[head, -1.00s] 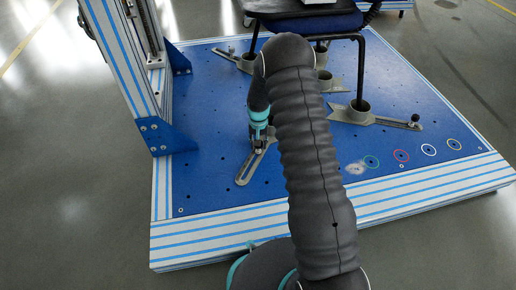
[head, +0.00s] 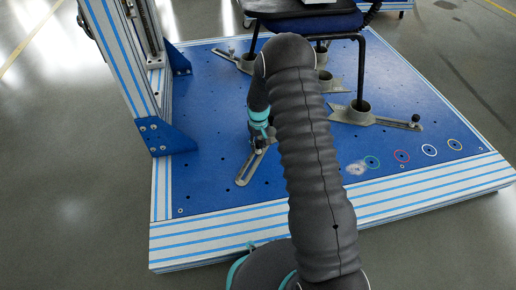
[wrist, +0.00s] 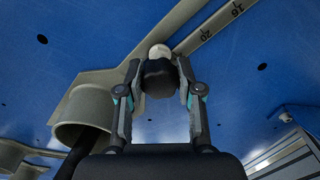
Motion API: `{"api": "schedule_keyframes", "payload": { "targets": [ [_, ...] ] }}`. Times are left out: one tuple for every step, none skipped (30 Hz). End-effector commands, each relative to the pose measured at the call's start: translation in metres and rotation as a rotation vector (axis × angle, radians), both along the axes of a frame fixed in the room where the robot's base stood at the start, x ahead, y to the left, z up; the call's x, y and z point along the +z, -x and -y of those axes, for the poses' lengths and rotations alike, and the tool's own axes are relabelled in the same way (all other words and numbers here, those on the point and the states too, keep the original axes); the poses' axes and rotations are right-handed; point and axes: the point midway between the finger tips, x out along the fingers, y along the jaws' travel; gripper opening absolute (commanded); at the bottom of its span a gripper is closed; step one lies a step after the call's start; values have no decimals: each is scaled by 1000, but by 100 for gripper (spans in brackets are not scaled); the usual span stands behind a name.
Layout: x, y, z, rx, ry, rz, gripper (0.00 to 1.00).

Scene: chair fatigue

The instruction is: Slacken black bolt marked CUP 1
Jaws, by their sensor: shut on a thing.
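A black bolt (wrist: 160,80) with a pale round part beyond it shows between my fingers in the wrist view. My gripper (wrist: 160,72) is shut on this bolt, one finger at each side. The bolt sits on a grey slotted clamp arm (wrist: 205,38), with the marks 16 and 20 on its strip. A grey round cup (wrist: 82,118) with a dark chair leg in it stands at lower left in the wrist view. In the head view my gripper (head: 257,142) is low over the clamp arm's slotted end (head: 246,172); my arm hides the cup. No CUP 1 label is readable.
The blue base plate (head: 215,85) carries other clamps, one with a bolt at right (head: 414,120). A chair (head: 310,22) stands at the back. A striped upright with a blue bracket (head: 160,137) rises at left. Coloured rings (head: 401,155) mark the front right.

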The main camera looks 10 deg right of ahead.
Motion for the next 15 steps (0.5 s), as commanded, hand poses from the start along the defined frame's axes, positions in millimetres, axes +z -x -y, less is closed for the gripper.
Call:
{"api": "schedule_keyframes", "payload": {
  "targets": [
    [-1, 1, 0, -1, 0, -2, 0],
    [-1, 1, 0, -1, 0, -2, 0],
    [-1, 1, 0, -1, 0, -2, 43],
    [-1, 1, 0, -1, 0, -2, 51],
    [-1, 1, 0, -1, 0, -2, 58],
    [-1, 1, 0, -2, 0, -1, 60],
    [-1, 1, 0, -2, 0, -1, 60],
    [-1, 0, 0, -2, 0, -1, 60],
    [0, 0, 0, -2, 0, -1, 60],
    [0, 0, 0, -2, 0, -1, 60],
    [0, 0, 0, -2, 0, -1, 60],
    [0, 0, 0, -2, 0, -1, 60],
    [0, 0, 0, -3, 0, -1, 60],
    [0, 0, 0, -6, 0, -1, 60],
    [0, 0, 0, -17, 0, 0, 60]
  ]
}}
